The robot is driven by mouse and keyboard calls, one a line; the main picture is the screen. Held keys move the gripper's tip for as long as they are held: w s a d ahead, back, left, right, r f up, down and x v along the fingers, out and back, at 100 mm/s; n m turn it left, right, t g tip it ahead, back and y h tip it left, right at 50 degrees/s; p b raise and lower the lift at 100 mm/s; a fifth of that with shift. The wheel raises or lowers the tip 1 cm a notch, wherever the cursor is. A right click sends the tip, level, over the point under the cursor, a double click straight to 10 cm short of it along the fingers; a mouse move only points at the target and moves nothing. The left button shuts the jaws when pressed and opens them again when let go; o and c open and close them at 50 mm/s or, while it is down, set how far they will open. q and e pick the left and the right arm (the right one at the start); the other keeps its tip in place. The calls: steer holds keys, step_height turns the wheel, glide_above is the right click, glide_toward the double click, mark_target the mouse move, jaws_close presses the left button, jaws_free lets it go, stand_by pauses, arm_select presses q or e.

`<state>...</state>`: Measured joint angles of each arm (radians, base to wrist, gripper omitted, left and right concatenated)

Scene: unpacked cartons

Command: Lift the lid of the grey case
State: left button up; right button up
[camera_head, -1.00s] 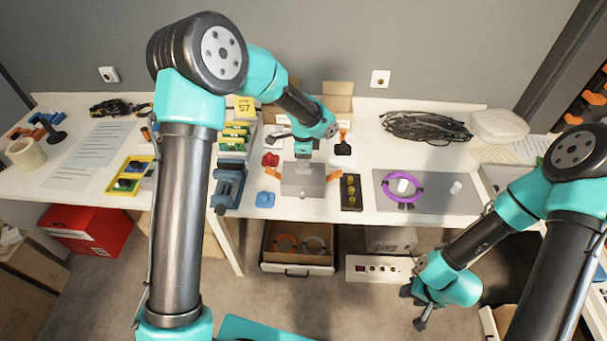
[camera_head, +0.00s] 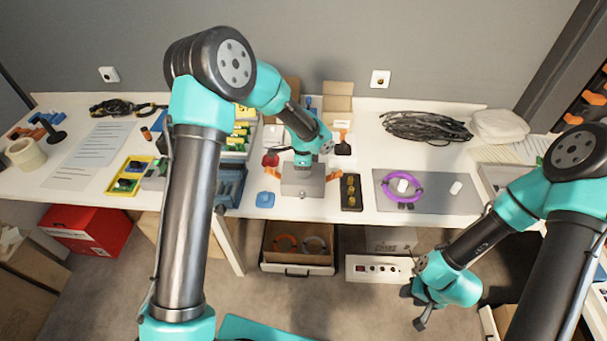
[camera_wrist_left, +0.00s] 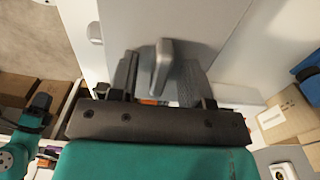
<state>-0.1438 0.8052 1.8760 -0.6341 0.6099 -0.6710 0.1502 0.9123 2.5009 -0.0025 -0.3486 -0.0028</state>
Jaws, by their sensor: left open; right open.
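The grey case (camera_head: 303,187) stands shut near the front edge of the white table, between two orange pieces. My left gripper (camera_head: 303,161) is just above the back part of its lid, pointing down. In the left wrist view the grey lid (camera_wrist_left: 205,30) fills the upper middle, with a raised grey handle (camera_wrist_left: 161,66) on it. The handle lies between the spread fingers of my left gripper (camera_wrist_left: 168,80), nearer one finger. I cannot tell whether they touch. My right gripper (camera_head: 420,308) hangs open and empty in front of the table, low at the right.
A dark block with yellow knobs (camera_head: 351,192) stands right of the case, and a blue piece (camera_head: 265,199) lies left of it. A grey mat with a purple ring (camera_head: 386,184) is further right. Open cardboard boxes (camera_head: 337,97) stand behind.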

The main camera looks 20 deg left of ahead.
arm_select(q)
jaws_close()
stand_by(0.5)
steer(key=shift+r, duration=0.1)
steer(key=shift+r, duration=1.5)
steer(key=shift+s+d+r, duration=0.1)
steer(key=shift+s+r, duration=0.15)
steer(key=s+d+r, duration=0.1)
steer(key=s+d, duration=0.3)
steer(key=s, duration=1.1)
steer(key=shift+d+r, duration=0.15)
steer(key=shift+w, duration=0.1)
